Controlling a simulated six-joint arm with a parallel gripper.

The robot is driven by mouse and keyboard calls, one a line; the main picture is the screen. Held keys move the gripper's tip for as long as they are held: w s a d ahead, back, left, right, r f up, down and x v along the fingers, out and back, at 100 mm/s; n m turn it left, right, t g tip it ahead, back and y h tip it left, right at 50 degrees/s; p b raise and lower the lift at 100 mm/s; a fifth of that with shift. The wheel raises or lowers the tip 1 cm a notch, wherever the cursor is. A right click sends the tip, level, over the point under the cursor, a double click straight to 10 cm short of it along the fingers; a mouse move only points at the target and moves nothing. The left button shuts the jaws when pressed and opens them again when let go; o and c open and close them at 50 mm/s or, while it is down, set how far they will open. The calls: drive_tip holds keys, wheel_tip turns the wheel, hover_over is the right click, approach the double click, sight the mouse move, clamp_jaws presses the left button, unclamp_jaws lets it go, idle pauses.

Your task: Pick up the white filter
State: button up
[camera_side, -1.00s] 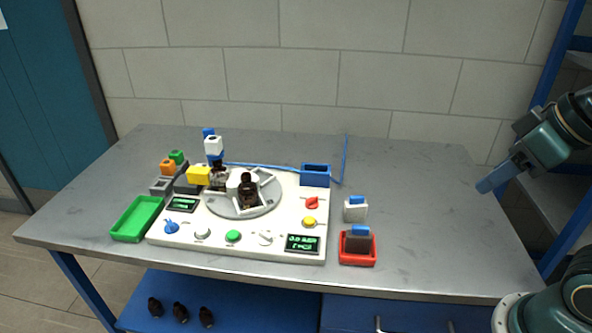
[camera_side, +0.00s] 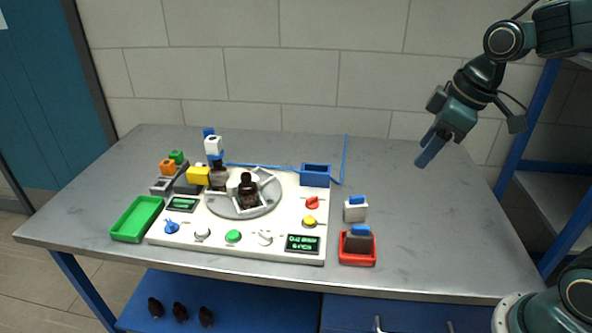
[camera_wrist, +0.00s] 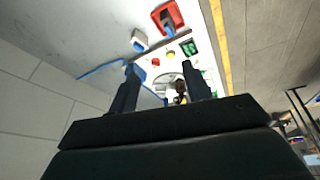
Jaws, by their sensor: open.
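The white filter (camera_side: 355,210), a small white block with a blue top, stands upright on the grey table right of the white machine. It also shows in the wrist view (camera_wrist: 139,39), near the top. My gripper (camera_side: 428,155) is in the air above the right part of the table, up and to the right of the filter and well apart from it. In the wrist view the two dark fingers (camera_wrist: 163,85) are spread, with nothing held between them.
A red tray (camera_side: 358,259) holding a dark block with a blue top stands just in front of the filter. The white machine (camera_side: 270,247) with its carousel and bottles is to the left. A blue bin (camera_side: 315,175) stands behind. The table's right side is clear.

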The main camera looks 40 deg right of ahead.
drive_tip(key=w+d+f+n+g+y, duration=0.1)
drive_tip(key=w+d+f+n, duration=0.2)
drive_tip(key=w+f, duration=0.5)
drive_tip(key=n+y, duration=0.2)
drive_tip(key=n, duration=0.1)
approach(361, 196)
drive_tip(key=shift+w+a+f, duration=0.1)
drive_tip(key=shift+w+f, duration=0.1)
drive_tip(key=shift+f, duration=0.05)
drive_tip(key=shift+g, duration=0.3)
drive_tip(key=shift+x, duration=4.3)
drive_tip(key=shift+w, duration=0.1)
drive_tip(key=shift+x, duration=2.55)
drive_tip(key=shift+c, duration=0.2)
drive_tip(key=c, duration=1)
